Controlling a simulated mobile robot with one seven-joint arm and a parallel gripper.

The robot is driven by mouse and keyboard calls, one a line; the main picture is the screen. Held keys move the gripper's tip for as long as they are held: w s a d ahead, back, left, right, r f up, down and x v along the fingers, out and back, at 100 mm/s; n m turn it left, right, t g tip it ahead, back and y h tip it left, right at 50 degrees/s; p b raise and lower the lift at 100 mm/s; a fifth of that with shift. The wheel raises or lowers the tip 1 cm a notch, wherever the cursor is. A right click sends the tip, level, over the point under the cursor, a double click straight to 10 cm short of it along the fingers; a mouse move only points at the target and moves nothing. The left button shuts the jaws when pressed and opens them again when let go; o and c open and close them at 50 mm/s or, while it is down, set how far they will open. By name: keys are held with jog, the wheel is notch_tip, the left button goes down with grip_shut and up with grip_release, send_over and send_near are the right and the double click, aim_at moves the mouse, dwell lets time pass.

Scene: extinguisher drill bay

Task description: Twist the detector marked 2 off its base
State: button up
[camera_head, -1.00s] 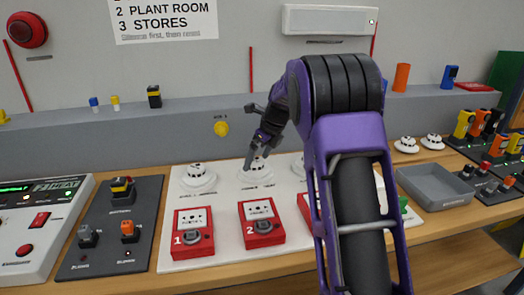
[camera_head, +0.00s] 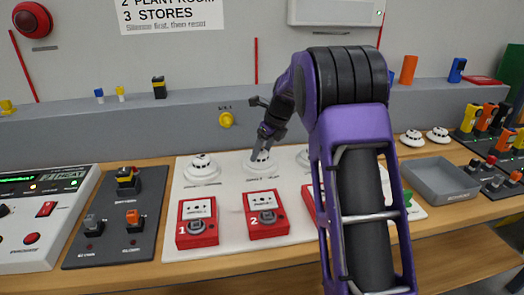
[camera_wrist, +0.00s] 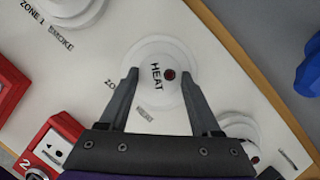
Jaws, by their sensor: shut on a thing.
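The detector on the middle base (camera_head: 260,164), behind the red call point marked 2 (camera_head: 266,214), is a white round dome. In the wrist view the detector (camera_wrist: 158,58) reads HEAT and has a small dark red spot. No 2 is legible on it. My gripper (camera_head: 261,152) reaches down from above, its fingers on opposite sides of the dome. In the wrist view my gripper (camera_wrist: 160,84) is shut on the detector, which is seated on its base. The fingers hide part of its rim.
A similar detector (camera_head: 202,167) stands to the left, and another is partly hidden behind my arm at right. A grey tray (camera_head: 440,181) and two spare white detectors (camera_head: 412,138) are further right.

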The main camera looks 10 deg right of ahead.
jog(key=shift+w+d+n+g+y+p, duration=0.1)
jog(key=shift+n+g+y+p, duration=0.2)
jog(key=shift+n+p, duration=0.85)
jog(key=shift+w+n+g+y+p, duration=0.1)
jog(key=shift+n+g+y+p, duration=0.15)
jog(key=shift+n+p, duration=0.85)
jog(key=shift+n+g+y+p, duration=0.25)
jog(key=shift+n+g+p, duration=0.4)
jog(key=shift+n+p, duration=1.25)
jog(key=shift+r+m+p, duration=0.2)
jog(key=shift+m+p, duration=0.05)
jog(key=shift+p, duration=0.05)
dwell(0.5)
jog(key=shift+r+p, duration=0.3)
jog(key=shift+r, duration=2.3)
jog(key=shift+r, duration=0.2)
